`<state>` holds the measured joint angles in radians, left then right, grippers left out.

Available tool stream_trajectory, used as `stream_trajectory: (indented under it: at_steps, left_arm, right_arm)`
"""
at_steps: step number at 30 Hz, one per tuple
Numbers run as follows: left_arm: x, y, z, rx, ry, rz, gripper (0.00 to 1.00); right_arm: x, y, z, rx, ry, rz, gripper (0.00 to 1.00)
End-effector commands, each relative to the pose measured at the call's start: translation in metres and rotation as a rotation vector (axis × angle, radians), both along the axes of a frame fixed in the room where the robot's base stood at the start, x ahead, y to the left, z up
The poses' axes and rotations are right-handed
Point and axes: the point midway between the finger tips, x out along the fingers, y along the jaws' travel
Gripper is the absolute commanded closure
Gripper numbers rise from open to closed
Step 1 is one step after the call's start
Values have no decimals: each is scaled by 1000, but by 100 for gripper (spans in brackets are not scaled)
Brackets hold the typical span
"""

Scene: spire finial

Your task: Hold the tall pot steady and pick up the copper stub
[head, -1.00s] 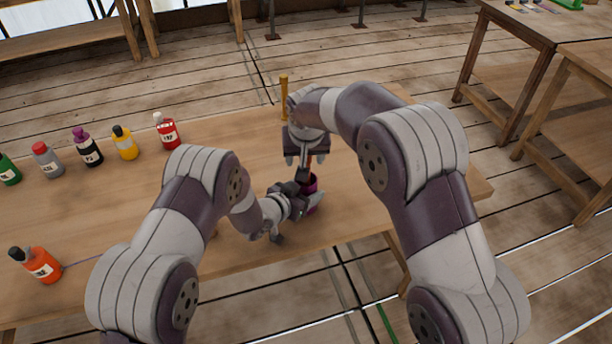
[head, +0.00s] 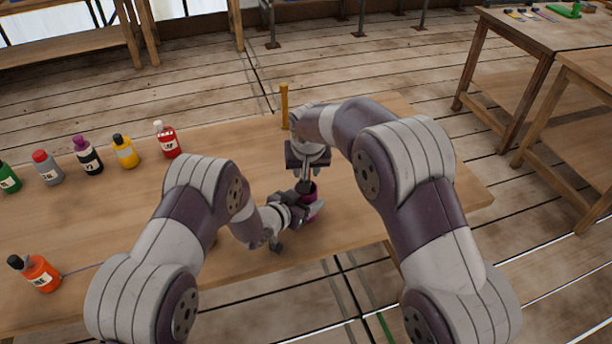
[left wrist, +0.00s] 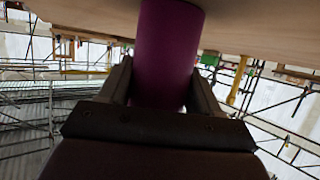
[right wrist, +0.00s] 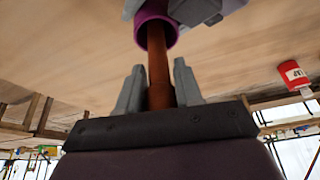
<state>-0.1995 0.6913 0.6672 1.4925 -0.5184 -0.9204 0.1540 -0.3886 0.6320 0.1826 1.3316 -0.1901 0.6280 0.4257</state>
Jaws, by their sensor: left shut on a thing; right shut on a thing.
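The tall pot (head: 311,209) is a purple cylinder on the wooden table, near its front edge. My left gripper (head: 308,204) is shut around its side; the purple wall also fills the jaws in the left wrist view (left wrist: 166,55). The copper stub (right wrist: 157,66) is a thin reddish-brown rod. My right gripper (right wrist: 158,90) is shut on it, above the pot. The stub's far end runs into the pot's open mouth (right wrist: 145,38), and its tip is hidden there. In the head view, my right gripper (head: 306,182) hides most of the stub.
Several bottles stand on the table's left, including a red one (head: 167,140) and an orange one (head: 40,273). A yellow post (head: 284,106) stands behind my right gripper. The table (head: 420,205) is clear to the right of the pot. Other tables (head: 550,40) stand farther right.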

Motion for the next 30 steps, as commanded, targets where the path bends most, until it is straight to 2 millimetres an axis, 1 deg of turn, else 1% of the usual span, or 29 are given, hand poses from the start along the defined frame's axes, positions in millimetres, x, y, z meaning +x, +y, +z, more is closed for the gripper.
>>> stream_trajectory:
  at_steps: [1,3,6,9,13,20,21,22,23,30]
  left_arm:
    - [0,0,0,0,0,0,71]
    - [0,0,0,0,0,0,71]
    - [0,0,0,0,0,0,71]
    - [0,0,0,0,0,0,71]
    - [0,0,0,0,0,0,71]
    - [0,0,0,0,0,0,71]
    - [0,0,0,0,0,0,24]
    - [0,0,0,0,0,0,14]
    - [0,0,0,0,0,0,7]
    - [0,0,0,1,1,0,7]
  right_arm:
    - [1,1,14,3,-7,-1,100]
    - [1,1,33,4,-8,-1,100]
    - [1,0,57,3,-7,-1,100]
    - [1,0,75,3,-5,0,100]
    - [0,0,87,3,-3,0,100]
    - [0,0,88,1,-2,-1,100]
    - [0,0,88,1,-2,-1,100]
    - [0,0,88,1,-2,-1,100]
    - [0,0,88,1,-2,-1,100]
    - [0,0,88,1,-2,-1,100]
